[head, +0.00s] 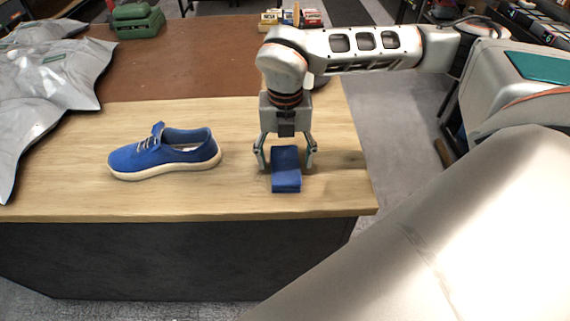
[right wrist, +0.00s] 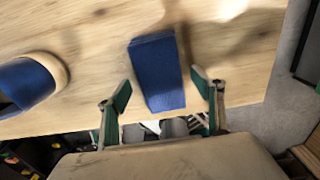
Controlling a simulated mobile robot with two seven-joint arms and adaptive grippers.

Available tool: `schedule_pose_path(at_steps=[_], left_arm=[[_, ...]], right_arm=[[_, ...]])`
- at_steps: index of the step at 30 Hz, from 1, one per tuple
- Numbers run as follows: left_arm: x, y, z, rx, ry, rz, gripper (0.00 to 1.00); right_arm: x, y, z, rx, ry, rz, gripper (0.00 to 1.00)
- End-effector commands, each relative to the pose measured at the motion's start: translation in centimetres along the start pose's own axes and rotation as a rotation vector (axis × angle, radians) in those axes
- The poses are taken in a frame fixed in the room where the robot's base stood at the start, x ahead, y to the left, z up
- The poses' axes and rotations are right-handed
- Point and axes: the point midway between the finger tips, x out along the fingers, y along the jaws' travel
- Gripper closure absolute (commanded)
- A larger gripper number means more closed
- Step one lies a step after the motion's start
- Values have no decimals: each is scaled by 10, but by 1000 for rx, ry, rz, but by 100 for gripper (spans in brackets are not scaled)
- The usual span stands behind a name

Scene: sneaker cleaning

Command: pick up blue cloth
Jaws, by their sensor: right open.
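The blue cloth (head: 286,172) is a folded block lying on the wooden table near its front right. It also shows in the right wrist view (right wrist: 156,70), between and a little beyond the fingers. My right gripper (head: 287,163) points down over the cloth, with one finger on each side of it. It is open and empty, and the fingertips look apart from the cloth in the right wrist view (right wrist: 161,84). Whether the fingertips reach the tabletop is hard to tell. My left gripper is not in view.
A blue sneaker (head: 165,153) with a white sole stands left of the cloth on the wooden table (head: 90,199). A grey plastic-like sheet (head: 45,80) lies at the far left. A green object (head: 137,21) and small boxes (head: 290,18) are at the back. Bare wood separates sneaker and cloth.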

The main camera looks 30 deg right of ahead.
Motion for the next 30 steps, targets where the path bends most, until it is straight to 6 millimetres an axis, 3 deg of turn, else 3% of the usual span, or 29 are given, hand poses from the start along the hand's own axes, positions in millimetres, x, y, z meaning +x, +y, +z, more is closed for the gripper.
schedule_pose_path(at_steps=[4, 11, 12, 17, 30], left_arm=[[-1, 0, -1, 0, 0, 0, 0], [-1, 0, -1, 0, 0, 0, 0], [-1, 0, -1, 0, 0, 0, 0], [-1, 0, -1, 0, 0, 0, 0], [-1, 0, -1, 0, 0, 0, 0]], right_arm=[[14, -1, 0, 1, 2, -1, 33], [17, 0, 0, 1, 1, 0, 33], [17, 0, 0, 1, 1, 0, 36], [16, 0, 0, 1, 1, 0, 74], [11, 0, 0, 1, -1, 2, 78]])
